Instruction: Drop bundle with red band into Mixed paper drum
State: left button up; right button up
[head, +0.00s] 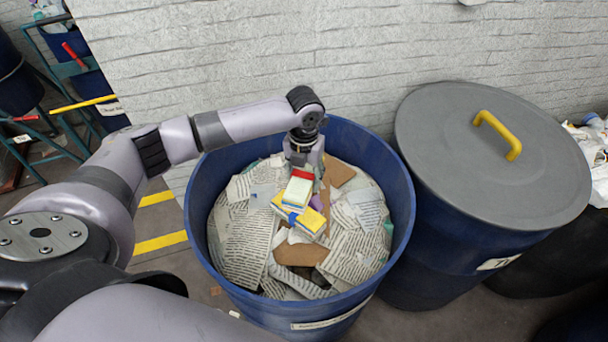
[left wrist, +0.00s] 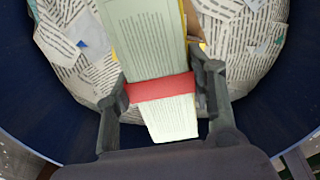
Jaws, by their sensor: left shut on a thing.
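The bundle with the red band (head: 297,191) is a pale stack of paper held inside the open blue drum (head: 196,226), above the loose paper. The drum's front label is too small to read. My left gripper (head: 303,170) reaches down over the drum and is shut on the bundle near its red band. In the left wrist view, the two fingers of my left gripper (left wrist: 162,92) press the bundle's sides at the red band (left wrist: 160,87), and the bundle (left wrist: 148,38) points away from me. My right gripper is not in view.
A yellow bundle with a blue band (head: 311,221) lies on the paper just below the held bundle. A second drum with a grey lid (head: 450,150) and yellow handle stands close on the right. A white brick wall (head: 250,50) is behind.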

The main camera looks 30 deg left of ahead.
aim_at(304, 175)
pick_arm(q)
jog(key=shift+r, duration=0.1)
jog(key=o, duration=0.9)
jog(key=shift+o, duration=1.2)
jog(key=o, duration=0.3)
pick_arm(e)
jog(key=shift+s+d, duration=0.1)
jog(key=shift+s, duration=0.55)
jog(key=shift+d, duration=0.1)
pick_arm(q)
notch_tip(304, 175, up, 12)
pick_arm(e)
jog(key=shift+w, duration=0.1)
